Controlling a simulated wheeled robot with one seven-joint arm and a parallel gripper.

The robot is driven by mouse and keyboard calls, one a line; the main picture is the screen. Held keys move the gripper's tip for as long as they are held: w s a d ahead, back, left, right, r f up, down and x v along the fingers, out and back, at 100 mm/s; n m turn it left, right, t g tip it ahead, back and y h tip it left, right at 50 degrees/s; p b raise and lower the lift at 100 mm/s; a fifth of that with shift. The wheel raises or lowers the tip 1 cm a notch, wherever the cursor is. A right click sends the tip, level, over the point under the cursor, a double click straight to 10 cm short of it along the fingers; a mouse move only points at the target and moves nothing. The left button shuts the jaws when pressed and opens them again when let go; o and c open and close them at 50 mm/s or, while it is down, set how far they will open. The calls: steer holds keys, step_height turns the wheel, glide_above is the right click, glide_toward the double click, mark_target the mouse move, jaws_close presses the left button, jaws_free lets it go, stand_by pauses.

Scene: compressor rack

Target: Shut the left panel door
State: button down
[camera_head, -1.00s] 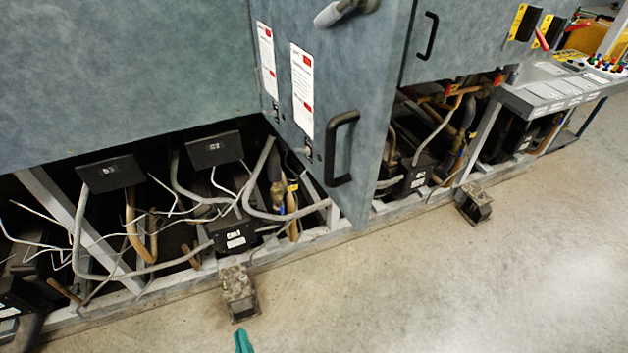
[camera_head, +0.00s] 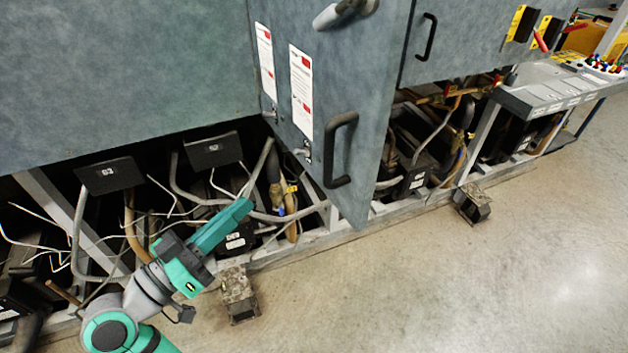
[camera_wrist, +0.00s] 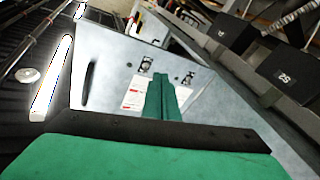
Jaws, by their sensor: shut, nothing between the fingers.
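The left panel door (camera_head: 365,95) is blue-grey and stands open, swung out from the rack over the floor. It carries a black handle (camera_head: 338,150), white-and-red labels and small latches. My gripper (camera_head: 247,204) is shut and empty, with green fingers. In the head view it shows to the left of the door's lower part, in front of the cables. In the wrist view the shut fingers (camera_wrist: 160,96) point towards the door face (camera_wrist: 120,65), overlapping it near a label and latches. I cannot tell whether they touch it.
A large blue-grey panel (camera_head: 120,70) is left of the door. Below are exposed cables, pipes and numbered black boxes (camera_head: 110,175). Small dirty blocks (camera_head: 238,292) stand on the floor by the frame. A grey side shelf (camera_head: 550,90) is at right. The concrete floor (camera_head: 430,290) is otherwise clear.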

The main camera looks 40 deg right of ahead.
steer(key=s+a+r+m+g, duration=0.2)
steer(key=s+r+m+g, duration=0.3)
steer(key=r+m+g, duration=0.15)
steer(key=s+d+y, duration=0.1)
steer(key=s+d, duration=0.1)
steer(key=d, duration=1.2)
steer(key=shift+m, duration=0.45)
steer(key=shift+d+t, duration=0.1)
steer(key=shift+t, duration=0.15)
